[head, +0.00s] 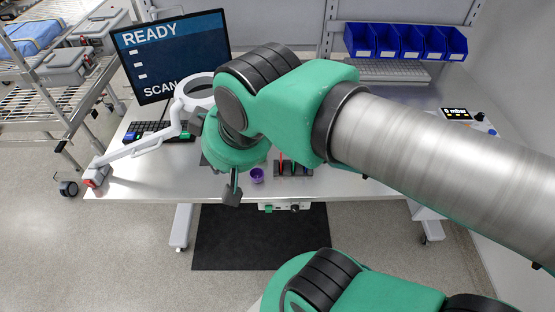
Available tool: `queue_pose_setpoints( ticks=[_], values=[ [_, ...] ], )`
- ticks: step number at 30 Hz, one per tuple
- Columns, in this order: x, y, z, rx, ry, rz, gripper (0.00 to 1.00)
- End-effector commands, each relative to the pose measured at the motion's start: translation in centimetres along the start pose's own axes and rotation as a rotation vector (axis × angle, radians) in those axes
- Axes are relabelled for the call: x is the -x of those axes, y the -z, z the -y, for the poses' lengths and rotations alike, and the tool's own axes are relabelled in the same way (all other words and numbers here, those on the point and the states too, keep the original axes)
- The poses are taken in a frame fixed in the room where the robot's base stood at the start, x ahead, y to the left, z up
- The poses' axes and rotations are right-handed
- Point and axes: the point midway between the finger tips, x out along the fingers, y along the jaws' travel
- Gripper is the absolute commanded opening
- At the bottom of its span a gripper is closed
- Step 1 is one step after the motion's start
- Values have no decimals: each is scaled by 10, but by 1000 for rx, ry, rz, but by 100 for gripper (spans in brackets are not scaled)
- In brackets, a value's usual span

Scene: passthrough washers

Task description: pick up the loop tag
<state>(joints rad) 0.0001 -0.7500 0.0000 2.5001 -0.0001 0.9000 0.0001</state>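I cannot make out the loop tag for sure; it may be hidden behind my arm or too small to tell. A small purple round object (257,175) sits near the front edge of the table, just right of my gripper. My gripper (232,194) hangs down at the table's front edge, dark and seen from the side. Whether its fingers are open or shut does not show. No held thing shows at its tip.
The steel table (345,180) carries a monitor (172,55), a keyboard (150,127), a white ring-headed lamp arm (140,148) and a dark rack (293,169) with red parts. Blue bins (405,42) hang behind. A wire cart (50,85) stands left. My arm covers the table's middle.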

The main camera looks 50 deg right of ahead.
Motion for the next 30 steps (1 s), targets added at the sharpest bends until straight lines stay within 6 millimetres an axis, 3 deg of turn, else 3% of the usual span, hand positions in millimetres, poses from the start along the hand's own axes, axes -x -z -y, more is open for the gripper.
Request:
queue_pose_setpoints(
  ticks=[14,17,18,30],
  values=[
    [0,0,0,0,0,0,0],
    [0,0,0,0,0,0,18],
    [0,0,0,0,0,0,20],
    [-6,2,2,-5,7,-9,20]
  ],
)
